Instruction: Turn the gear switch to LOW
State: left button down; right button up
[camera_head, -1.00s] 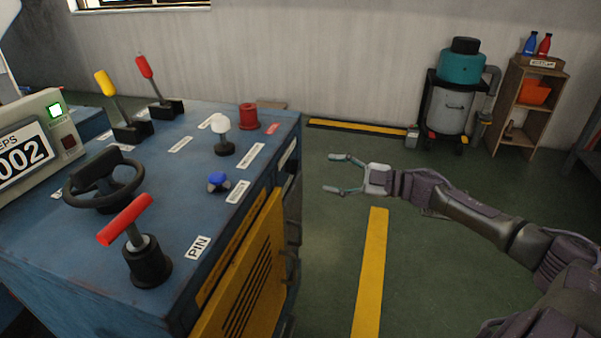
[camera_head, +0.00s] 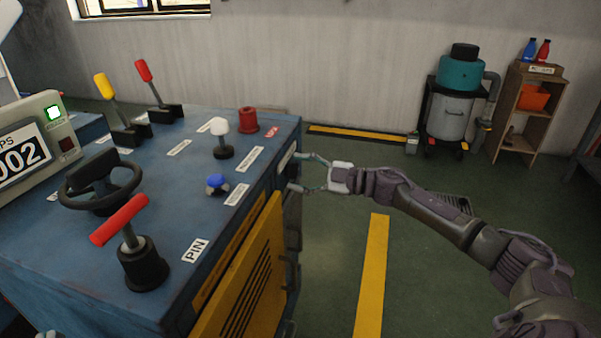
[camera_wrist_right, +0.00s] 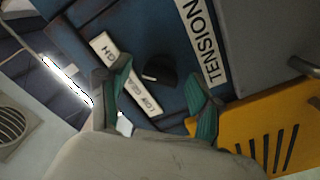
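The gear switch (camera_wrist_right: 160,72) is a small black knob on the blue side panel in the right wrist view. A pale mark shows on its left side; I cannot tell which setting it points to. A white label plate (camera_wrist_right: 106,48) beside it reads LOW at its lower end and partly "GH" at its upper end; a finger covers its middle. My right gripper (camera_head: 296,171) is at the machine's right side in the head view. In the wrist view its green-padded fingers (camera_wrist_right: 158,84) are open on either side of the knob, with no visible contact.
A TENSION label (camera_wrist_right: 202,45) is near the knob. The yellow slatted door (camera_head: 245,275) is below. The blue machine top (camera_head: 175,205) carries levers, a handwheel (camera_head: 103,185), a red T-handle (camera_head: 119,220) and buttons.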

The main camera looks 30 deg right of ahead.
jog(key=c, duration=1.1)
